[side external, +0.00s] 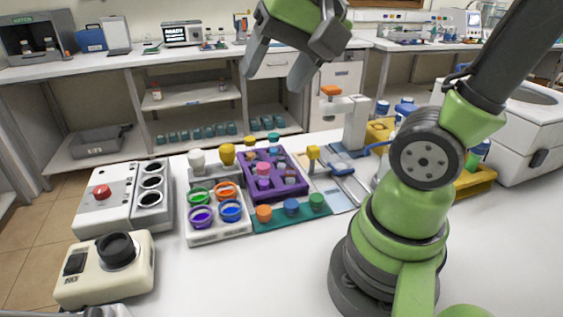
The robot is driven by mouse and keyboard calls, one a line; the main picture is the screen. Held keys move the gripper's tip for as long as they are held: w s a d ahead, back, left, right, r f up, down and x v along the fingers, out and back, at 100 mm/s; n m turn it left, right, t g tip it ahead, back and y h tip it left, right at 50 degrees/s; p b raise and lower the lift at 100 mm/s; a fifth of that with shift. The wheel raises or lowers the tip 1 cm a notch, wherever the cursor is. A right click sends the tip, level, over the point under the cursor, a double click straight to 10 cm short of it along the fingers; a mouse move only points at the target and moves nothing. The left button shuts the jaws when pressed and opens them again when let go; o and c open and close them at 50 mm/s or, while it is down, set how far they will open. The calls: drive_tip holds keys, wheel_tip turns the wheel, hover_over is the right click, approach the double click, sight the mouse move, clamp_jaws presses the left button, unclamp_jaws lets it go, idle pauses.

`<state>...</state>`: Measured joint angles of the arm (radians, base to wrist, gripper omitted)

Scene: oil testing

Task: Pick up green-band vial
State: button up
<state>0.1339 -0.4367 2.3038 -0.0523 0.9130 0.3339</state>
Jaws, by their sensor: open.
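My gripper (274,78) is open and empty, high above the bench at the top of the view, fingers pointing down. A white rack (217,237) stands below and to its left. In it are round pieces with coloured rings: green (199,196), orange (226,190), purple (201,217) and blue (231,211). The green ring is at the back left of these. A green-capped piece (317,202) stands at the right end of a teal strip (286,222). I cannot tell for certain which is the green-band vial. My gripper is well apart from both.
A purple tray (249,158) with several coloured pieces stands behind the teal strip. A white stand with an orange top (331,91) rises to its right. A red-button box (104,206) and a black-knob device (117,251) are at left.

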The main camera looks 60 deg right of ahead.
drive_tip(key=w+d+f+m+g+h, duration=0.1)
drive_tip(key=w+d+f+m+g, duration=0.25)
drive_tip(key=w+d+m, duration=0.4)
drive_tip(key=m+g, duration=0.2)
drive_tip(key=m, duration=1)
hover_over(281, 148)
drive_tip(key=shift+n, duration=0.25)
wheel_tip(281, 148, down, 14)
drive_tip(key=shift+s+r, duration=0.1)
drive_tip(key=shift+r, duration=0.05)
drive_tip(key=shift+g, duration=0.25)
drive_tip(key=f, duration=0.4)
drive_tip(key=shift+s+d+f, duration=0.1)
drive_tip(key=shift+d+f, duration=0.1)
drive_tip(key=shift+a+f, duration=0.2)
drive_tip(key=shift+f, duration=2.95)
drive_tip(key=c, duration=1)
